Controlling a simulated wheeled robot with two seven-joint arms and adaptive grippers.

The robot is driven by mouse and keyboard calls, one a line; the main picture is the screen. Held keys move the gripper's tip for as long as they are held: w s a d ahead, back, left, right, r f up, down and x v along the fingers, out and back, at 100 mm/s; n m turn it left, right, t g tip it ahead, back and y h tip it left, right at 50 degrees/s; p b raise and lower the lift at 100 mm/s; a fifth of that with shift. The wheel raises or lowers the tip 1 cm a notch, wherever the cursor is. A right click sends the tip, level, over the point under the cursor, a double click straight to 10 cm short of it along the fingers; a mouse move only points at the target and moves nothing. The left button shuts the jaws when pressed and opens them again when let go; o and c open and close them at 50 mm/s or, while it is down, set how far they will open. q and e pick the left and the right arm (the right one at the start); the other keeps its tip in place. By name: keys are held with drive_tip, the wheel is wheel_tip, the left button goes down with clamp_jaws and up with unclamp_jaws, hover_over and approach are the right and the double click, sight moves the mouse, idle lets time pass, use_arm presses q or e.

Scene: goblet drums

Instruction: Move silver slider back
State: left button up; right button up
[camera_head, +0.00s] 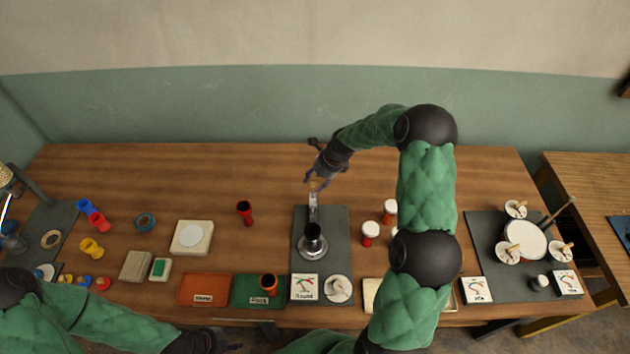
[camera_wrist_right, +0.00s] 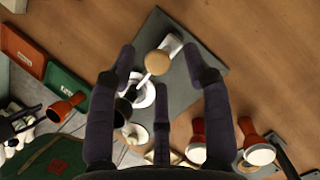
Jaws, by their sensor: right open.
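The silver slider (camera_head: 313,203) is a narrow metallic piece on the dark grey mat (camera_head: 335,222) at mid-table, behind a black goblet drum (camera_head: 313,232) on a round silver base. In the right wrist view, the slider's pale metal end (camera_wrist_right: 173,44) lies beside a round wooden knob (camera_wrist_right: 157,63). My right gripper (camera_head: 318,183) is open over the slider's far end. In its wrist view, the fingers (camera_wrist_right: 160,72) spread around the knob without visibly closing on it. My left gripper (camera_head: 228,347) is low at the table's front edge; its jaw state is unclear.
Red-and-white goblet drums (camera_head: 370,233) stand right of the mat, near my right arm. A green tray (camera_head: 258,291) and an orange tray (camera_head: 204,289) lie at front left. A red goblet (camera_head: 245,212) stands left. The back of the table is mostly clear.

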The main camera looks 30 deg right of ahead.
drive_tip(key=v, duration=1)
drive_tip(key=shift+r, duration=0.3)
